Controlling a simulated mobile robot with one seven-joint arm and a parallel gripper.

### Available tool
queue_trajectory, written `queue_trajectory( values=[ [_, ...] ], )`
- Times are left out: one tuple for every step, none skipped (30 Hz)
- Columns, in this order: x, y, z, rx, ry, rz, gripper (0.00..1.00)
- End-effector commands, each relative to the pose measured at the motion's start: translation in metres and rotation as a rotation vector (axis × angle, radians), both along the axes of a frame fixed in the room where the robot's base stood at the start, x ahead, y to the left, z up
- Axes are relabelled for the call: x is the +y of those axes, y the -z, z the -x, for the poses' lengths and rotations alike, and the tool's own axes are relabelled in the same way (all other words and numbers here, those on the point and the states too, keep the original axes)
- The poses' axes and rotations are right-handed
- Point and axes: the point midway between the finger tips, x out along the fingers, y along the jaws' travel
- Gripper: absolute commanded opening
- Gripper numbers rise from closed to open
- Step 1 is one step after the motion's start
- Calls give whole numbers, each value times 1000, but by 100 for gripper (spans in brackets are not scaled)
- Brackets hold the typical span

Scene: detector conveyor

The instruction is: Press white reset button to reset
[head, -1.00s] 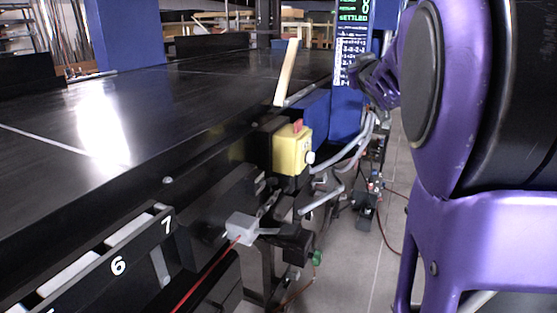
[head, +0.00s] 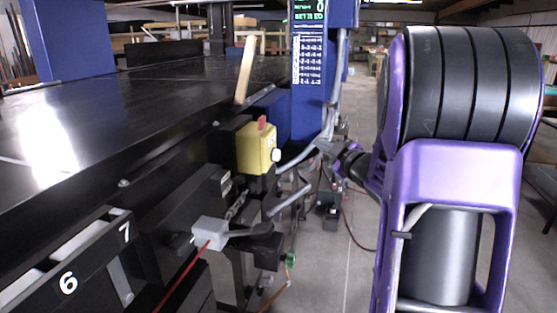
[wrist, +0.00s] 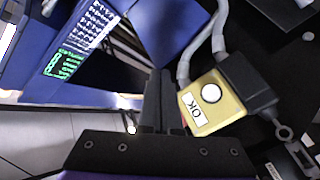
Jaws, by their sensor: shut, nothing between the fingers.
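The yellow control box (head: 254,160) is mounted on the side of the conveyor. The white button (head: 276,155) sticks out from its right face, and a red part (head: 262,122) stands on top. In the wrist view the white button (wrist: 211,93) faces the camera on the yellow box (wrist: 232,114), beside a label reading "OK" upside down. My gripper (head: 322,147) is to the right of the button, apart from it. In the wrist view the fingers of my gripper (wrist: 159,78) are together and empty, left of the button. No contact with the box shows.
A blue post (head: 309,85) with a display and printed sheet rises behind the box. Grey conduits (head: 299,155) run close to it. A light grey block (head: 210,232) with a red cord sits below. The floor (head: 340,270) in front is partly clear.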

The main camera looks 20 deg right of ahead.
Motion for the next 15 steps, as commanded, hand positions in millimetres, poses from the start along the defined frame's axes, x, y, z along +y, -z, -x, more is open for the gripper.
queue_trajectory(
  values=[
    [-5,11,6,-8,-7,6,0],
    [-5,16,9,-13,-15,10,0],
    [-5,20,13,-23,-27,16,0],
    [-5,23,16,-32,-35,21,0],
    [-5,25,18,-39,-42,26,0],
    [-5,28,22,-50,-51,29,0],
    [-5,30,24,-56,-56,33,0],
    [-4,32,26,-64,-63,35,0],
    [-4,33,29,-73,-69,39,0],
    [-4,34,30,-79,-73,41,0],
    [-3,35,32,-84,-77,42,0],
    [-3,35,33,-91,-80,44,0],
    [-3,36,34,-94,-83,46,0],
    [-3,36,35,-97,-85,47,0],
    [-3,36,36,-100,-87,48,0]
  ],
)
